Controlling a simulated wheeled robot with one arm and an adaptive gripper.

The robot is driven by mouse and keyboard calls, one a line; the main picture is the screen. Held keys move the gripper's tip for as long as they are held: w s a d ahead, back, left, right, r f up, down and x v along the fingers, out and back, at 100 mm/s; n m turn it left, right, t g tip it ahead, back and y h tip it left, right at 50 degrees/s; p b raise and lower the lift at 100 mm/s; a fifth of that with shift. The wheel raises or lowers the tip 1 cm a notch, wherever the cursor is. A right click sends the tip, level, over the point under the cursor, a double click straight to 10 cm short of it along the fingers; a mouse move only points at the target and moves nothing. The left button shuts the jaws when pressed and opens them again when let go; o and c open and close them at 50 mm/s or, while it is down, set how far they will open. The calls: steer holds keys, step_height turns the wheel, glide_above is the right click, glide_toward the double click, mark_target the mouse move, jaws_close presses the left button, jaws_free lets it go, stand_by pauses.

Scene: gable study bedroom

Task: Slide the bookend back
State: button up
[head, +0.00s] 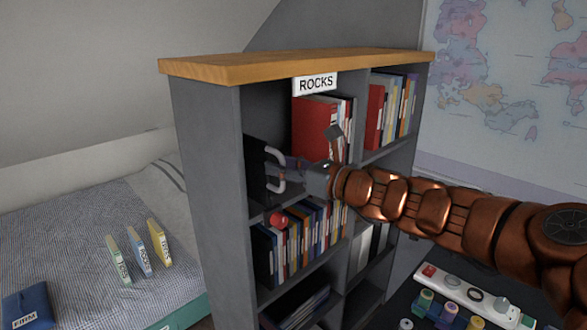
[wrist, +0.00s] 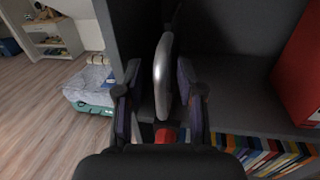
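The bookend is a dark upright plate (head: 256,168) at the left of the upper left compartment, under the ROCKS label (head: 316,83). Its curved silver handle (head: 279,170) faces out of the shelf. My gripper (head: 296,168) is at the handle. In the wrist view, the handle (wrist: 162,75) stands between the two fingers of my gripper (wrist: 158,92), with gaps visible on both sides. The gripper is open. The plate is partly hidden by the handle and fingers.
Red books (head: 313,125) stand right of the bookend, with bare shelf between. The left side panel (head: 212,150) is close beside my gripper. A row of books (head: 300,238) fills the compartment below. A bed (head: 70,245) with small books is at left; a power strip (head: 470,290) is at lower right.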

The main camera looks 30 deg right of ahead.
steer(key=v, duration=1.2)
stand_by(0.3)
steer(key=shift+a, duration=0.1)
stand_by(0.5)
steer(key=s+a+f+n+g+y+p, duration=0.1)
steer(key=s+a+f+n+g, duration=0.1)
steer(key=a+f+n+g, duration=0.4)
steer(key=s+a+f+n+g+p, duration=0.15)
steer(key=a+n, duration=0.25)
steer(key=a, duration=0.4)
steer(key=s+a+f+n+g+y, duration=0.1)
steer(key=s+a+f+n+g, duration=0.1)
steer(key=a+f+n+g, duration=0.4)
steer(key=s+a+f+n+g+h+p, duration=0.15)
steer(key=s+f+n+g+h, duration=0.35)
steer(key=s+n, duration=0.6)
steer(key=s+d+n+h+p, duration=0.1)
steer(key=s+d+n+h, duration=0.2)
steer(key=s+d+h, duration=0.1)
steer(key=shift+s+d+n+h, duration=0.35)
steer(key=shift+d+n+h, duration=0.05)
steer(key=shift+d, duration=0.15)
